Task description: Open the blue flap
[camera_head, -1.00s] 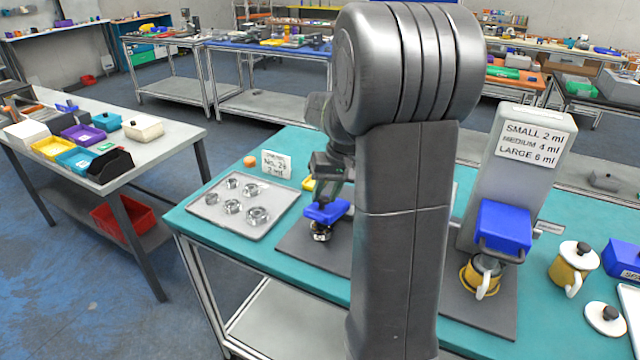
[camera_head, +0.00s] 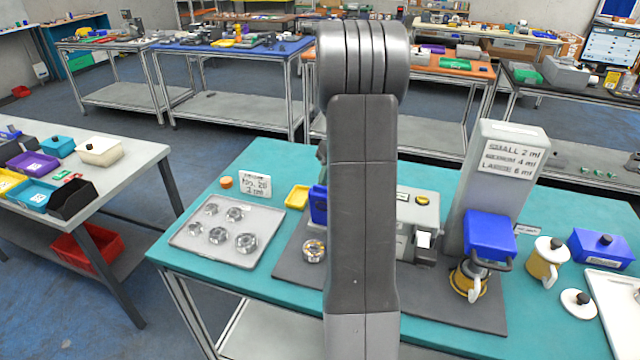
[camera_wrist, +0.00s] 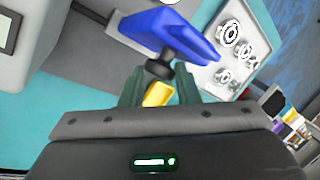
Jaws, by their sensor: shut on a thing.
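The blue flap (camera_head: 318,205) stands upright at the left edge of my arm in the head view, with most of it hidden behind the arm. In the wrist view the blue flap (camera_wrist: 165,28) fills the top middle, tilted. My gripper (camera_wrist: 158,80) is shut on the flap, with its two green fingers at either side of the flap's near part; the exact grip spot is hard to make out. A round metal part (camera_head: 314,250) sits below the flap on a dark mat (camera_head: 290,272).
A grey device (camera_head: 424,212) with a yellow button stands right of my arm. A tray (camera_head: 195,252) of metal parts and a yellow bin (camera_head: 297,196) are left. A dispenser with a blue block (camera_head: 490,236) stands right. Free teal table (camera_head: 270,155) lies behind.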

